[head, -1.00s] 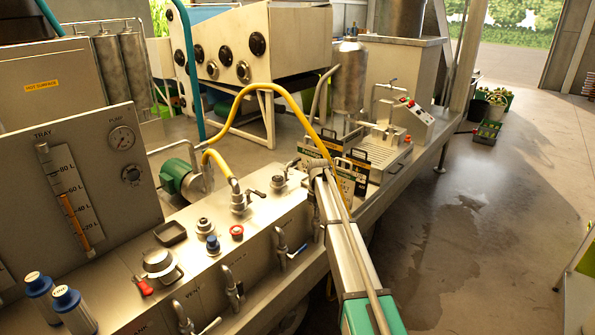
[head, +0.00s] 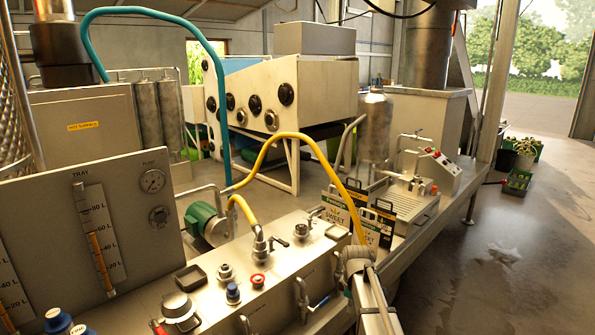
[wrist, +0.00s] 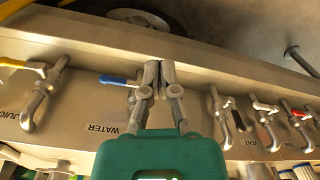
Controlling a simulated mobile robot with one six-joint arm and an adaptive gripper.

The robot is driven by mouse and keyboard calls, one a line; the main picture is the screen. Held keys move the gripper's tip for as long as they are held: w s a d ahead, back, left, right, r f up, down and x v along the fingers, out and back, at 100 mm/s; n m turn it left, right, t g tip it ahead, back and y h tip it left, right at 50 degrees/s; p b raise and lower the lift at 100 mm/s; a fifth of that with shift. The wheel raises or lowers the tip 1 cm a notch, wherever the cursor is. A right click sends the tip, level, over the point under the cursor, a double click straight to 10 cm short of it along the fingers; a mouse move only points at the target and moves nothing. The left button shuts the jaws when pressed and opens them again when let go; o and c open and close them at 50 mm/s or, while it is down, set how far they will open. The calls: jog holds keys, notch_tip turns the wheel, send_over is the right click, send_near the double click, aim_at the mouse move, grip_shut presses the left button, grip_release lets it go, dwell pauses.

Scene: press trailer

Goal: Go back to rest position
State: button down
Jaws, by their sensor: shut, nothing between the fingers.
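My gripper is the green-bodied tool in the wrist view (wrist: 157,78), with its two grey fingers together and nothing between them. It is in front of the metal manifold panel (wrist: 75,85), close to the tap with the blue lever (wrist: 118,80) above the WATER label. The fingers overlap this tap in the picture; I cannot tell whether they touch it. In the head view, my arm rises from the bottom edge right of the manifold (head: 262,290), and the fingertips cannot be made out.
Taps with a yellow lever (wrist: 38,90), a white lever (wrist: 265,118) and a red lever (wrist: 297,118) flank the gripper. Juice cartons (head: 338,208) stand behind my arm. A yellow hose (head: 290,137) arches over the bench. The wet floor (head: 480,270) at right is clear.

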jog(key=s+m, duration=1.2)
jog(key=s, duration=0.7)
jog(key=shift+d+m, duration=0.25)
jog(key=shift+m, duration=0.15)
jog(key=shift+a, duration=0.1)
